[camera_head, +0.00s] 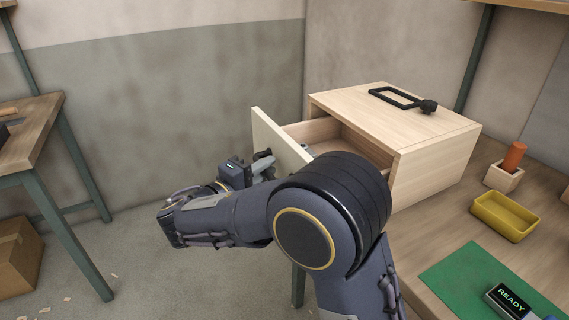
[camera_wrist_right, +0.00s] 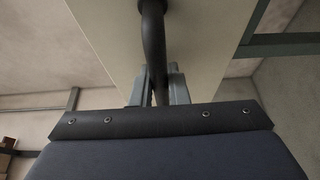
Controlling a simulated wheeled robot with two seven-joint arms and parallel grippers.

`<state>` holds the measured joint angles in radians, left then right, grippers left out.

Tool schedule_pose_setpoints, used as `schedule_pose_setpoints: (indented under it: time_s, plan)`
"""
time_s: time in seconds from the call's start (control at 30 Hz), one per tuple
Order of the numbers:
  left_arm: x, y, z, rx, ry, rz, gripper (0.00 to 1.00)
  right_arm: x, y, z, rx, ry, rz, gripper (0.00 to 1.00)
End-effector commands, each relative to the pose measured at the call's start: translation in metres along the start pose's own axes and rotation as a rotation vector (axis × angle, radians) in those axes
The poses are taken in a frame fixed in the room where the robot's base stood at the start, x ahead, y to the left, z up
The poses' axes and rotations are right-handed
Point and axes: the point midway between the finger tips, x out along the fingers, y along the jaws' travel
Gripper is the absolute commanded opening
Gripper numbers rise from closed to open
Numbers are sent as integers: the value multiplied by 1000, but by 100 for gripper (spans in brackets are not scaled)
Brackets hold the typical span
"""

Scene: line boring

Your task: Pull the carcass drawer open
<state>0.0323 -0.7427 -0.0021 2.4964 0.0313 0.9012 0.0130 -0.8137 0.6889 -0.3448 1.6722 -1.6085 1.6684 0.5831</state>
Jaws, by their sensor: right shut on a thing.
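The carcass (camera_head: 430,160) is a pale wooden box on the workbench. Its drawer (camera_head: 312,131) stands partly open, with the cream front panel (camera_head: 279,137) out to the left of the box and part of the inside showing. My right gripper (camera_head: 264,162) is at the outer face of the front panel, partly hidden by my own arm. In the right wrist view the gripper (camera_wrist_right: 158,92) is shut on a dark bar handle (camera_wrist_right: 153,40) below the pale panel (camera_wrist_right: 205,45). My left gripper is in neither view.
A black frame-shaped tool (camera_head: 402,99) lies on the carcass top. An orange-handled item (camera_head: 514,157) in a wooden block, a yellow tray (camera_head: 505,216), a green mat (camera_head: 480,278) and a READY display (camera_head: 511,300) are on the bench at right. Another table (camera_head: 35,130) stands at left.

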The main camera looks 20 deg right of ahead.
Motion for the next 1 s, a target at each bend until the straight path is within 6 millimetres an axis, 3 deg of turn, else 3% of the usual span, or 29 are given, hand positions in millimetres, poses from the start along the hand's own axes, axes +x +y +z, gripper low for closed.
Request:
schedule_pose_setpoints:
  time_s: [0.27, 0.3, 0.47, 0.77, 1.0]
  plan:
    - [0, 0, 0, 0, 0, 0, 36, -2, 0, -1, -1, 3, -1, 0]
    - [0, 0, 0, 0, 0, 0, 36, -2, 0, -1, -1, 4, -1, 16]
    - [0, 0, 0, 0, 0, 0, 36, -1, 0, -1, -1, 3, -1, 36]
    - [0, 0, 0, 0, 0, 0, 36, -3, 0, 0, 0, 2, 0, 36]
    - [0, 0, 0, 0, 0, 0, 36, -36, 0, -2, 0, 7, 0, 36]
